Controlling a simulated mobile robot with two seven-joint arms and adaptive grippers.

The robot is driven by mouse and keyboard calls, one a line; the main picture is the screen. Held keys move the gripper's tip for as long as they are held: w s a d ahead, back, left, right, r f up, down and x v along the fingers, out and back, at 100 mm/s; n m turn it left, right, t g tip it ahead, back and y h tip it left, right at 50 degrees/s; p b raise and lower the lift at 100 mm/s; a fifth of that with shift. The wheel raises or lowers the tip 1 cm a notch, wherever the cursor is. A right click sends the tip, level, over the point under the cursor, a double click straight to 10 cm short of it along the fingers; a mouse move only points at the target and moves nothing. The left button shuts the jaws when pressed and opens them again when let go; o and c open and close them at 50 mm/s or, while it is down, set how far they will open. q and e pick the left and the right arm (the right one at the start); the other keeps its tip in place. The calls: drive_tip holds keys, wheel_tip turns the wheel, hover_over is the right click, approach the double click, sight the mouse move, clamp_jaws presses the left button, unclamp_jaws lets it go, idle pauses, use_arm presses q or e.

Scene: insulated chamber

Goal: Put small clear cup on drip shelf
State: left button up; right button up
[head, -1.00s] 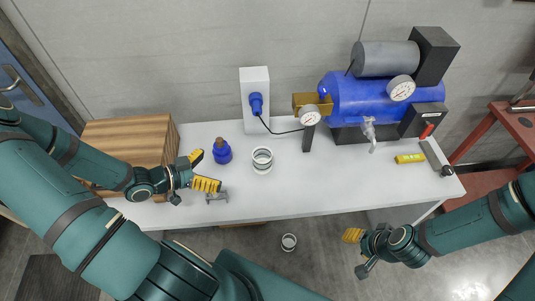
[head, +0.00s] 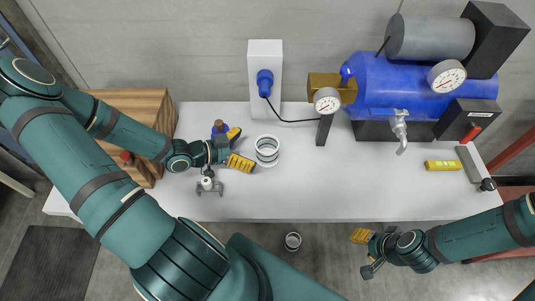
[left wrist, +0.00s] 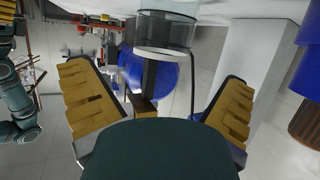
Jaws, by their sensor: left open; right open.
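A clear cup with a pale rim (head: 267,150) stands upright on the white table. My left gripper (head: 239,147) is open and empty, just left of the cup, its yellow fingers pointing toward it. In the left wrist view the clear cup (left wrist: 165,34) is ahead of and between the open fingers (left wrist: 158,90), not touching them. My right gripper (head: 361,238) is open and empty in front of the table. I cannot make out which thing is the drip shelf.
A blue bottle (head: 220,129) stands close behind my left gripper. A small grey bracket (head: 208,188) lies in front of it. A wooden box (head: 137,109) is at left. A blue tank (head: 420,88) with tap (head: 400,130) stands back right. The table (head: 330,190) is clear at front middle.

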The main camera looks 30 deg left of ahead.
sight(276, 145)
use_arm(q)
drive_tip(key=shift+b+x, duration=0.8)
drive_tip(key=shift+x, duration=2.8)
drive_tip(key=shift+a, duration=0.2)
drive_tip(key=c, duration=1.3)
drive_tip(key=shift+o, duration=0.2)
